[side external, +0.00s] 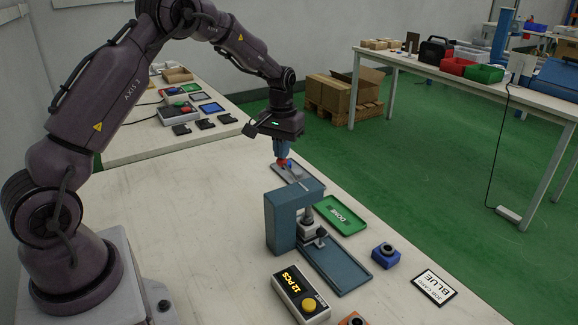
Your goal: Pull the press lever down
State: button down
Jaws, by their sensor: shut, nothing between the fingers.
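The blue-grey press (284,218) stands on the white table, with its ram above a small fixture on the base plate. Its lever (299,178) is a thin grey bar rising from the press top toward a red knob (284,163). My gripper (283,158) points down right at the knob, its fingers shut and empty. The fingers partly cover the knob; I cannot tell whether they touch it.
A green DONE tray (341,215) lies behind the press and a grey tray (290,174) lies beyond the lever. A blue block (385,255), a BLUE job card (434,288) and a counter box reading 12 PCS (301,297) are nearby.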

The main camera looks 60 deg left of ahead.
jog(key=shift+f, duration=1.3)
dwell(0.9)
jog(key=shift+f, duration=0.4)
dwell(0.6)
jog(key=shift+r, duration=3.85)
